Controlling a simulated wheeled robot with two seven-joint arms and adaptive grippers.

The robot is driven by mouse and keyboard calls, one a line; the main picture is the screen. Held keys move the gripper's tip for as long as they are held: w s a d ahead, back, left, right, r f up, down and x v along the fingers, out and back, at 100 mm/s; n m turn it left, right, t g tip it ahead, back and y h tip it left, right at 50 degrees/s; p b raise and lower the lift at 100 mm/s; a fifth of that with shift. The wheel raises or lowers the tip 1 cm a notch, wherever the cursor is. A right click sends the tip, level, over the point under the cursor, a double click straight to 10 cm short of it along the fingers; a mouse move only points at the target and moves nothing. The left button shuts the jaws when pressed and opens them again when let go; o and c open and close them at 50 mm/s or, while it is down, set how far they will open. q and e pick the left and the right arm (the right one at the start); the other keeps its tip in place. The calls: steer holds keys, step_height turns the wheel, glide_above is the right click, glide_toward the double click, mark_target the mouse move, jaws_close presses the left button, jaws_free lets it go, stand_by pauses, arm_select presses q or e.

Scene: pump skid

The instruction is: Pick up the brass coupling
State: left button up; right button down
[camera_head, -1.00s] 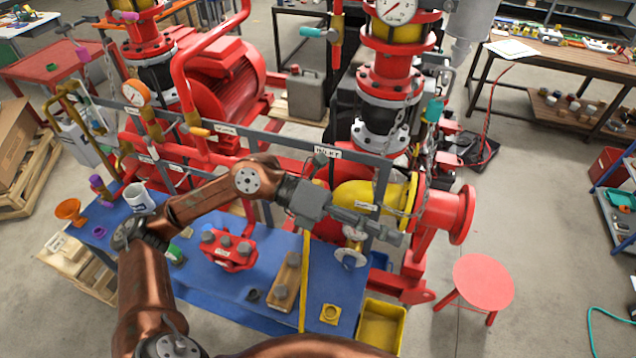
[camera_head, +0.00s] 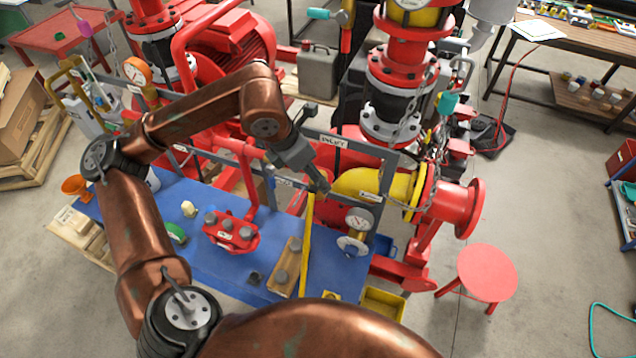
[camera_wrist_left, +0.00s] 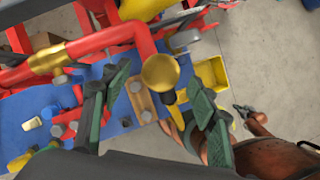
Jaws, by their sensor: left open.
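A round, gold-coloured brass piece, which looks like the brass coupling (camera_wrist_left: 160,72), shows in the left wrist view between and beyond my fingers. I cannot pick it out clearly in the head view, where my gripper and the frame crowd that spot. My left gripper (camera_head: 318,184) points down and right near the label plate of the grey frame. In the left wrist view my left gripper (camera_wrist_left: 155,105) has its two green-padded fingers wide apart, with nothing held. A small dark gripper on a copper arm, apparently my right gripper (camera_wrist_left: 244,111), shows at the right; its jaws are unclear.
The blue-topped bench (camera_head: 205,268) carries a red fixture (camera_head: 230,234) and a wooden block with knobs (camera_head: 287,268). A red stool (camera_head: 487,272) is at right.

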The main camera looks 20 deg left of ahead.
arm_select(q)
steer(key=shift+x, duration=1.4)
steer(key=shift+w, duration=0.1)
steer(key=shift+c, duration=0.3)
steer(key=shift+r, duration=0.1)
steer(key=c, duration=1.3)
